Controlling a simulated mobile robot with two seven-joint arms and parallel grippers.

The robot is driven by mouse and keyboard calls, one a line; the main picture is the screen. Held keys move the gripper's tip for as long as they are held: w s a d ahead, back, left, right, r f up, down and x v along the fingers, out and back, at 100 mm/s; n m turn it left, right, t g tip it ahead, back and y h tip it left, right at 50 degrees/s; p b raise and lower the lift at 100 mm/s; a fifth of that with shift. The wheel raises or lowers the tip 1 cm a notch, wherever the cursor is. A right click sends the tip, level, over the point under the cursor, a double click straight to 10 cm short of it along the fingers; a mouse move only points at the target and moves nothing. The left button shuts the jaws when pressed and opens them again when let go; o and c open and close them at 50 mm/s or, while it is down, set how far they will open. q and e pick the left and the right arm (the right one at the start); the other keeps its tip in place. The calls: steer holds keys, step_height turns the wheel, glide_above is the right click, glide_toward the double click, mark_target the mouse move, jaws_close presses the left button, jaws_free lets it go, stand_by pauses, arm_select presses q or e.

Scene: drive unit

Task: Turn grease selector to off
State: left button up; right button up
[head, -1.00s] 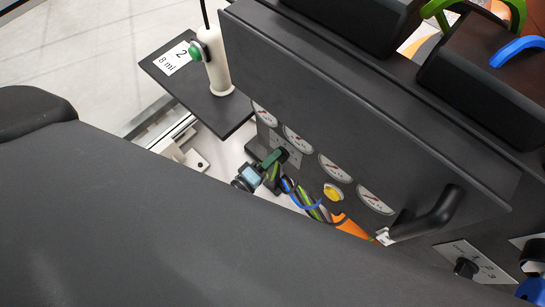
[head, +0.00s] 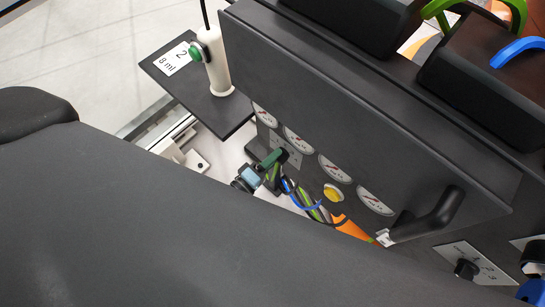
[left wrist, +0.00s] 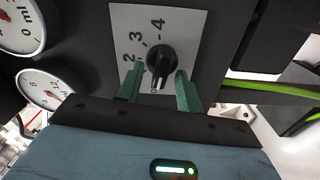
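In the left wrist view a black selector knob (left wrist: 160,60) sits on a light grey plate (left wrist: 190,22) with the numerals 2, 3 and 4 around it. A pale mark shows at the knob's lower end. My left gripper (left wrist: 160,72) is open, its two green fingers on either side of the knob's lower part. Gaps seem to show between fingers and knob; contact cannot be told. In the head view my left gripper (head: 273,158) is at the grey plate (head: 287,150) on the dark panel, hiding most of it. My right gripper is not in view.
Several gauges (head: 298,138) line the panel beside a yellow button (head: 333,193). A second black knob (head: 466,268) sits on a plate at lower right. A black handle (head: 428,215) sticks out. Coloured cables (head: 305,200) hang close by my left gripper. A shelf (head: 220,112) holds a white cylinder (head: 218,70).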

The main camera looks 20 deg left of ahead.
arm_select(q)
steer(key=v, duration=0.7)
steer(key=shift+s+a, duration=0.15)
steer(key=shift+s, duration=0.15)
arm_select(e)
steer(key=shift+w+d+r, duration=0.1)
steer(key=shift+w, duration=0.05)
arm_select(q)
steer(key=s+a+m+g+y, duration=0.15)
steer(key=s+m+g, duration=0.45)
steer(key=s, duration=0.8)
steer(key=s+a+m+g+y, duration=0.1)
steer(key=s+m+g+y, duration=0.2)
steer(key=s+m+g, duration=0.75)
step_height(320, 180, up, 16)
steer(key=w+n+t+p, duration=0.2)
steer(key=t+p, duration=0.6)
steer(key=p, duration=0.8)
steer(key=shift+w+a, duration=0.4)
steer(key=shift+w, duration=0.1)
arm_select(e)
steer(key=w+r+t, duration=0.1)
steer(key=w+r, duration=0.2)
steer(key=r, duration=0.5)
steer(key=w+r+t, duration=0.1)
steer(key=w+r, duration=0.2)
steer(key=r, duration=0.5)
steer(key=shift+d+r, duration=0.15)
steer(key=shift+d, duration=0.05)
